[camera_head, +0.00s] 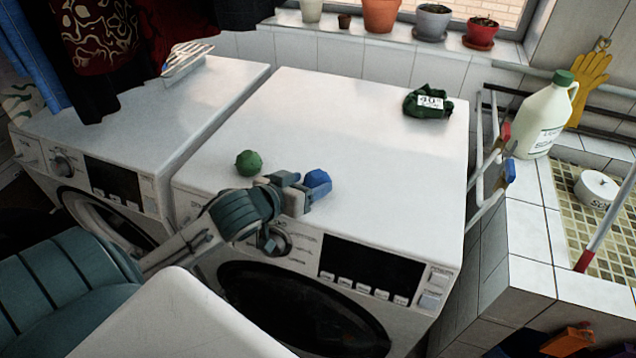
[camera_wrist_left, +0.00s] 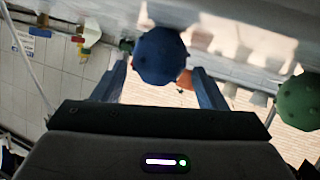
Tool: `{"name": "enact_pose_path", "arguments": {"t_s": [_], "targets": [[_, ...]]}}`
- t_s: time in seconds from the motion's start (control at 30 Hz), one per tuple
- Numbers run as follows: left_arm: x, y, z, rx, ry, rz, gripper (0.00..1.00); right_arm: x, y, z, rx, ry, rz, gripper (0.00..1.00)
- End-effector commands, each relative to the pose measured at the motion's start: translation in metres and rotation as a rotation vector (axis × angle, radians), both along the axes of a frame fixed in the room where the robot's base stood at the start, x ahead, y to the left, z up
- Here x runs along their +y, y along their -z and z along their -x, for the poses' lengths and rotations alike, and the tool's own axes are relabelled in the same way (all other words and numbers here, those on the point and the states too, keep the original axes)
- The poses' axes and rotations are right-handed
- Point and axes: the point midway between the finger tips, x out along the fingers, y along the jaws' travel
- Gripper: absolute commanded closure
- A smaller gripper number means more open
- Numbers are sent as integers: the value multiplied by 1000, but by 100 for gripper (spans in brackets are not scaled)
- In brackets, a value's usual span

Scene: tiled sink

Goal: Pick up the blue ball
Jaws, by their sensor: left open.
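The blue ball (camera_head: 318,181) is knobbly and rests on the white top of the right washing machine (camera_head: 340,120), near its front edge. My left gripper (camera_head: 303,192) is open and sits low over the front edge, right at the ball. In the left wrist view the blue ball (camera_wrist_left: 160,56) lies ahead, between the two spread fingers (camera_wrist_left: 162,88), around their tips. Whether a finger touches it I cannot tell. My right gripper is not in view.
A green ball (camera_head: 249,163) lies left of the blue one, close to my left gripper; it also shows in the wrist view (camera_wrist_left: 300,101). A dark green bag (camera_head: 428,102) lies at the back right. A white jug (camera_head: 546,115) stands by the tiled sink. The middle of the top is clear.

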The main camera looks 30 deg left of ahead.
Motion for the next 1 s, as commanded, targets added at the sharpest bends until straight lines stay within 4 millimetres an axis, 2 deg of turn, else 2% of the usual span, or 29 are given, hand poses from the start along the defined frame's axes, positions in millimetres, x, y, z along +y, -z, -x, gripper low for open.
{"name": "enact_pose_path", "arguments": {"t_s": [0.27,0.7,0.97,1.0], "targets": [[-2,4,-11,1,0,3,34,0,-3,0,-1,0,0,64],[-6,25,-51,1,1,1,34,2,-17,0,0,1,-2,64],[-6,26,-52,1,1,0,34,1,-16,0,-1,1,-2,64],[-6,26,-52,1,1,0,40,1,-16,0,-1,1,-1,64]]}}
